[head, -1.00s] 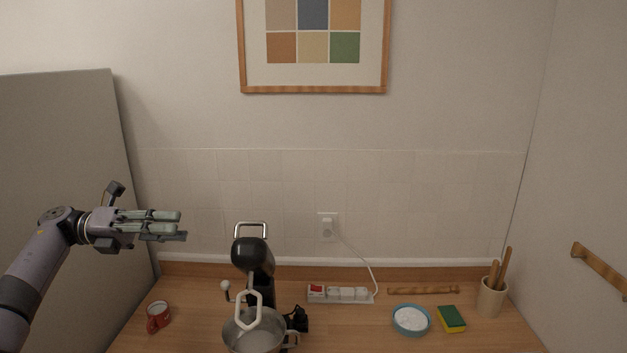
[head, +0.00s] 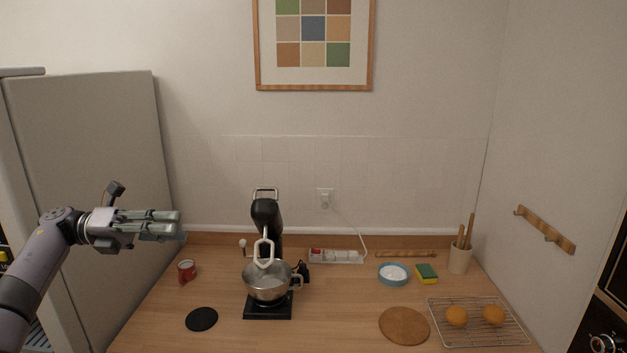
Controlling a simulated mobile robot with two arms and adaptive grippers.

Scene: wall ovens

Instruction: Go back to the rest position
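My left gripper (head: 153,226) is held in the air at the left side of the head view, with its fingers pointing right. It is in front of the grey fridge-like cabinet, above the counter, and touches nothing that I can see. Nothing shows between its fingers. The fingers look nearly parallel and are seen from the side, so how far apart they are is unclear. My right gripper is not in view.
On the wooden counter stand a red mug (head: 186,271), a black stand mixer (head: 266,213) with a steel bowl (head: 268,284), a blue bowl (head: 393,281), a sponge (head: 427,273), a utensil crock (head: 459,260) and a wire rack (head: 480,338) with two orange-brown round items.

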